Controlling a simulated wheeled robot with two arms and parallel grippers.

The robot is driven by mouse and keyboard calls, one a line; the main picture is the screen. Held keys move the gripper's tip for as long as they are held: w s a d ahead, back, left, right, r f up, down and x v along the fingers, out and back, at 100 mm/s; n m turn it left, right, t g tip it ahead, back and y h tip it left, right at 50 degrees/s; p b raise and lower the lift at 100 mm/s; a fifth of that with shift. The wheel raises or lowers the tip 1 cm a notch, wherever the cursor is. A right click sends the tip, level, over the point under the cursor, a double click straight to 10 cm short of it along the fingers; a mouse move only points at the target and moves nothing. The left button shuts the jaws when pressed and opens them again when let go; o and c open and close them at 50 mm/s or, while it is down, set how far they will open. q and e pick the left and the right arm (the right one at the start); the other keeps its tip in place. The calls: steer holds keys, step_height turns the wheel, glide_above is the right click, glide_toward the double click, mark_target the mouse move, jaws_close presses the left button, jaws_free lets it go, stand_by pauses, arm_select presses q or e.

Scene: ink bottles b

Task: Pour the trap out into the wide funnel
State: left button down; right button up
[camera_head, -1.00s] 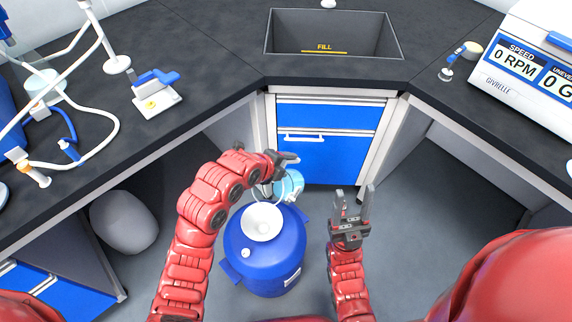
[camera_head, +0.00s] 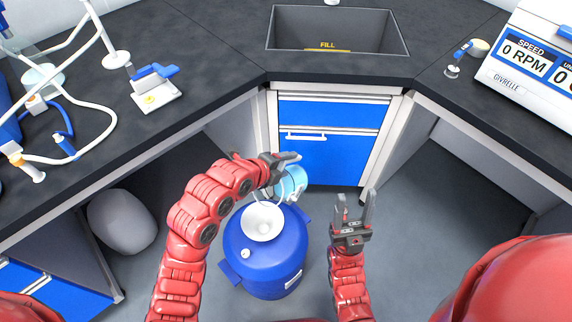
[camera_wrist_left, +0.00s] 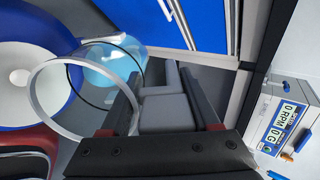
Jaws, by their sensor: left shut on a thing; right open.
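The trap (camera_head: 293,181) is a clear vessel with light blue contents. My left gripper (camera_head: 283,163) is shut on it and holds it above the back of the blue drum. The wide funnel (camera_head: 263,221) is white and sits on top of the drum. In the left wrist view, the trap (camera_wrist_left: 108,72) looks tilted, with a pale ring (camera_wrist_left: 36,100) at its near end, close to the funnel (camera_wrist_left: 22,76). I see no stream between them. The gripper hides part of the trap. My right gripper (camera_head: 354,213) is open and empty, right of the drum.
The blue drum (camera_head: 265,265) stands on the floor between the counters. A grey rounded object (camera_head: 121,221) lies under the left counter. A sink (camera_head: 337,32) is set in the back counter. A centrifuge-like machine (camera_head: 527,62) stands at right. Floor right of the drum is clear.

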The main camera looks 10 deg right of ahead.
arm_select(q)
steer(key=shift+s+a+f+t+h+b, duration=0.2)
steer(key=shift+a+f+t+h+b, duration=0.1)
steer(key=shift+b, duration=0.55)
steer(key=shift+r, duration=0.15)
steer(key=shift+s+f+b, duration=0.15)
steer(key=shift+f+b, duration=0.05)
steer(key=shift+b, duration=0.45)
steer(key=shift+s+a+f+t+h+b, duration=0.15)
steer(key=shift+a+t+h+b, duration=0.3)
steer(key=shift+b, duration=0.7)
steer(key=shift+d, duration=0.1)
steer(key=shift+r, duration=0.25)
steer(key=shift+s, duration=0.1)
